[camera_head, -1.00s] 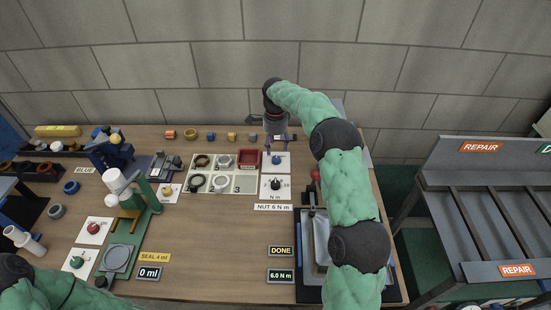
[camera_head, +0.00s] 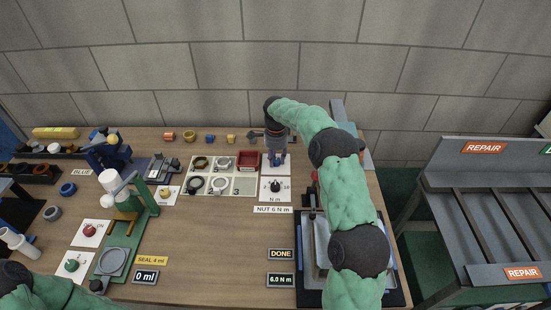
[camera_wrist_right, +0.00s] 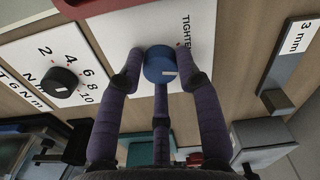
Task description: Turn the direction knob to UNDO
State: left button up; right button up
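The direction knob is a blue round knob (camera_wrist_right: 160,65) with a white mark, on a white plate lettered TIGHTEN, partly cut off in the right wrist view. The mark points toward the lower right there. UNDO lettering is not visible. My right gripper (camera_wrist_right: 161,78) has its fingers on both sides of the knob and one below it, with narrow gaps at the sides; contact is unclear. In the head view my right gripper (camera_head: 277,157) is over the knob's white plate (camera_head: 285,167) and mostly hides the knob. My left gripper is out of view; only its arm shows at lower left.
A black numbered knob (camera_wrist_right: 60,80) on a white plate (camera_wrist_right: 48,62) stands beside the direction knob. A red tray (camera_head: 248,160) lies close to its left in the head view. A 3 mm block (camera_wrist_right: 290,65) is on the other side. The table's middle is clear.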

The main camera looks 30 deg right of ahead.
aim_at(275, 160)
jog(key=shift+a, duration=0.1)
jog(key=shift+r+m+p, duration=0.1)
jog(key=shift+m+p, duration=0.85)
jog(key=shift+m, duration=0.15)
jog(key=shift+w+m+p, duration=0.1)
jog(key=shift+m+p, duration=0.4)
jog(key=shift+m, duration=0.7)
jog(key=o, duration=1.1)
jog(key=shift+a, duration=0.1)
jog(key=shift+o, duration=0.2)
jog(key=shift+w, duration=0.1)
jog(key=shift+r, duration=0.2)
notch_tip(275, 160, up, 11)
jog(key=shift+r, duration=0.2)
